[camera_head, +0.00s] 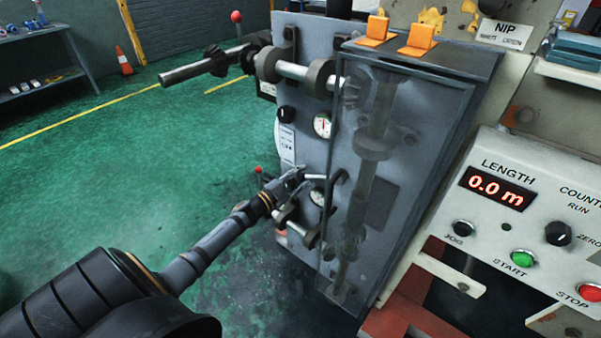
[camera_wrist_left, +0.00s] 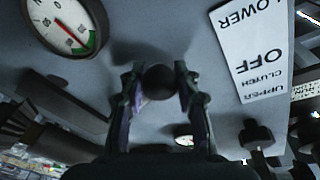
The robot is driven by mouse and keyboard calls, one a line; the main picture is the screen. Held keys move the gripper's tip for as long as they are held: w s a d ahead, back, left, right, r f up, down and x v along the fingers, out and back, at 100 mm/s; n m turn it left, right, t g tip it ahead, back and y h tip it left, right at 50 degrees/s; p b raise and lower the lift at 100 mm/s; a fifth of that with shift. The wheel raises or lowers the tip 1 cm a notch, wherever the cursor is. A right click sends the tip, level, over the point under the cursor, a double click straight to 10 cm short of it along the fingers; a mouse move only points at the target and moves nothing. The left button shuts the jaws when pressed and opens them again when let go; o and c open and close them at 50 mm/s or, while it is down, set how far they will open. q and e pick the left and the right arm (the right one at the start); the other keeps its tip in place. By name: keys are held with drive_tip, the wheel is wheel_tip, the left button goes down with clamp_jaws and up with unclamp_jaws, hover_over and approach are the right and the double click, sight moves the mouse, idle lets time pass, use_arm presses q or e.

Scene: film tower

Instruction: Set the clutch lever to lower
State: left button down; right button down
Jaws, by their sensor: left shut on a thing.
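My left gripper (camera_head: 300,179) reaches in from the lower left to the front of the grey machine panel (camera_head: 305,95). In the left wrist view, its two fingers (camera_wrist_left: 160,88) are closed on the sides of a dark round knob, the clutch lever (camera_wrist_left: 160,82). In the head view the gripper hides the lever. The clutch label (camera_wrist_left: 255,48) is upside down in the wrist view, with LOWER at the top, OFF in the middle and UPPER at the bottom. I cannot tell exactly which mark the lever is at. My right gripper is not in view.
A round gauge (camera_wrist_left: 65,22) is beside the lever. A clear-fronted cover (camera_head: 395,150) is right of the gripper. Rollers (camera_head: 290,70) stick out above. A control panel (camera_head: 540,210) with a 0.0 m display is at the right. Green floor (camera_head: 130,170) is open at the left.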

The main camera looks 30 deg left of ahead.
use_arm(q)
drive_tip(key=shift+d+f+n, duration=0.4)
drive_tip(key=shift+f+n, duration=0.4)
drive_tip(key=shift+f, duration=0.05)
drive_tip(key=shift+s+f, duration=0.1)
drive_tip(key=shift+f, duration=0.05)
drive_tip(key=c, duration=1)
unclamp_jaws()
drive_tip(key=shift+o, duration=0.2)
drive_tip(key=shift+s, duration=0.15)
drive_tip(key=v, duration=1.1)
drive_tip(key=shift+s, duration=0.35)
drive_tip(key=shift+f, duration=0.1)
